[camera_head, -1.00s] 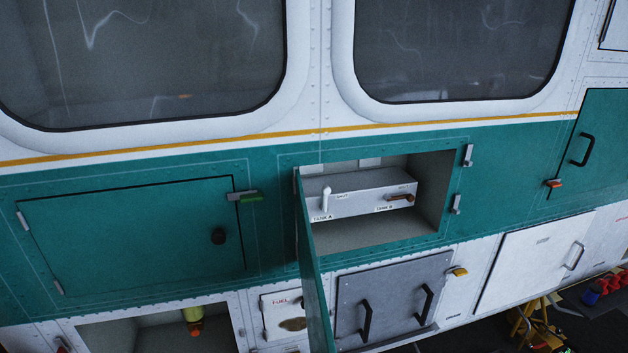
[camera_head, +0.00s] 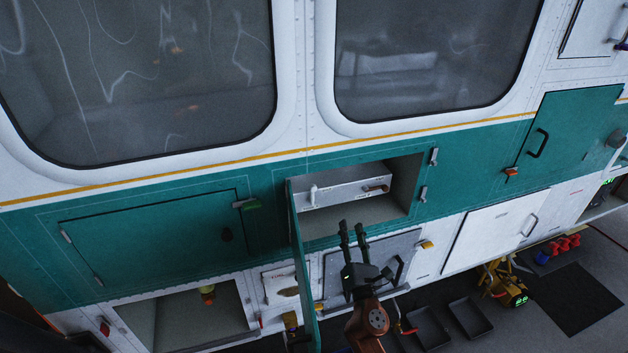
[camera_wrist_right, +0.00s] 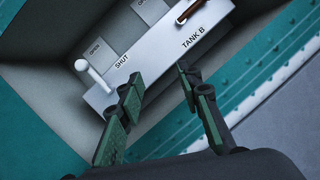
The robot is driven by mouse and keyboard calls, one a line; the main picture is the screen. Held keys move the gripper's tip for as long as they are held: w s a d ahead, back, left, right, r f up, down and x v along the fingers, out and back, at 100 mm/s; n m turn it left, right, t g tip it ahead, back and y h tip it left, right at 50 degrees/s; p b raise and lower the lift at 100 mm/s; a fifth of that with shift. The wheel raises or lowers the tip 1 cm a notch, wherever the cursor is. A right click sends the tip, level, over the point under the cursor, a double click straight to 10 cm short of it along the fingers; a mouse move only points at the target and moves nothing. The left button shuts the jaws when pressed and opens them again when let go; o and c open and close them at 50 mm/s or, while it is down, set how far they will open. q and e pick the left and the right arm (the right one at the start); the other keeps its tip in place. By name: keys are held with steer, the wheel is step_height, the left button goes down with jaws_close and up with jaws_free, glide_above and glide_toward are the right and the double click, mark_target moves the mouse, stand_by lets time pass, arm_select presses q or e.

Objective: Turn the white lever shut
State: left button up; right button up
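The white lever (camera_head: 313,192) stands upright at the left end of a pale valve box (camera_head: 345,192) inside an open compartment. In the right wrist view the white lever (camera_wrist_right: 92,74) has a round knob, with an OPEN label behind it and a SHUT label beside it. A brown-handled lever (camera_head: 376,189) is at the box's right end, by the TANK B label in the wrist view. My right gripper (camera_head: 351,225) is below and right of the white lever, in front of the compartment. Its fingers (camera_wrist_right: 159,74) are apart, empty and clear of both levers. My left gripper is not visible.
The green compartment door (camera_head: 301,260) hangs open at the left edge of the opening, left of my right gripper. A grey panel with black handles (camera_head: 400,245) is below. Dark trays (camera_head: 470,318) and a yellow device (camera_head: 503,283) stand on the floor.

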mark_target(314, 191)
steer(key=a+r+n+y, duration=0.5)
steer(key=a+r+n, duration=0.3)
steer(key=a, duration=0.1)
steer(key=shift+t, duration=0.4)
steer(key=x, duration=0.6)
steer(key=shift+a+r+p, duration=0.1)
steer(key=shift+p, duration=0.2)
steer(key=shift+w+r, duration=0.25)
steer(key=shift+w, duration=0.25)
steer(key=shift+a, duration=0.1)
steer(key=shift+c, duration=0.7)
jaws_close()
